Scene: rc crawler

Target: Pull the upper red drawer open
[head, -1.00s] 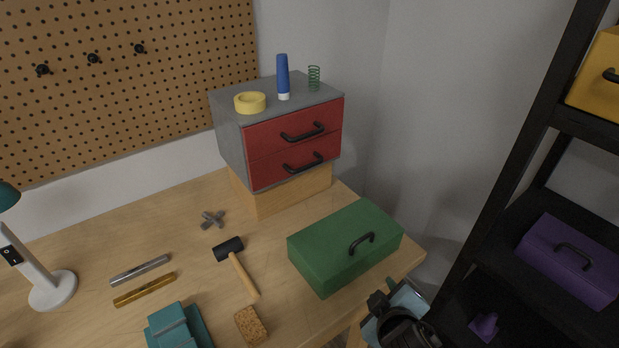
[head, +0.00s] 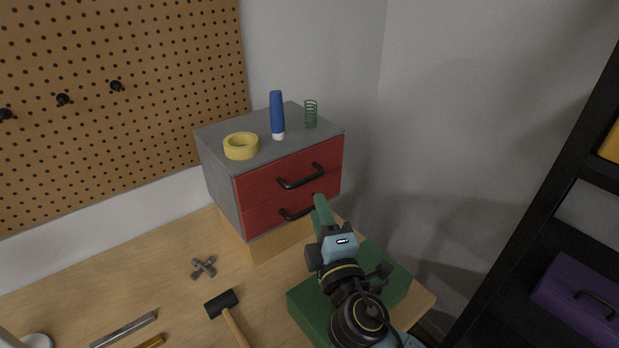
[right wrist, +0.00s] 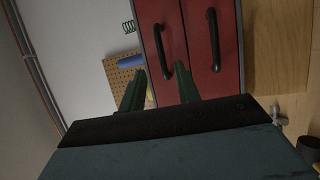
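The grey cabinet (head: 222,180) has two red drawers, both shut. The upper red drawer (head: 262,185) has a black bar handle (head: 300,177); the lower red drawer (head: 262,218) has one too (head: 297,213). My right gripper (head: 320,203) is in front of the drawers' right part. In the right wrist view its green fingers (right wrist: 163,82) are apart and empty. That view is turned sideways: the upper drawer's handle (right wrist: 161,48) appears between the fingers' lines, beyond the tips, and the lower handle (right wrist: 213,40) lies to the right. My left gripper is out of view.
A yellow tape roll (head: 241,146), a blue bottle (head: 277,115) and a green spring (head: 311,114) stand on the cabinet. A green toolbox (head: 305,308) lies below my right arm. A hammer (head: 222,304) lies on the bench. A black shelf stands at right.

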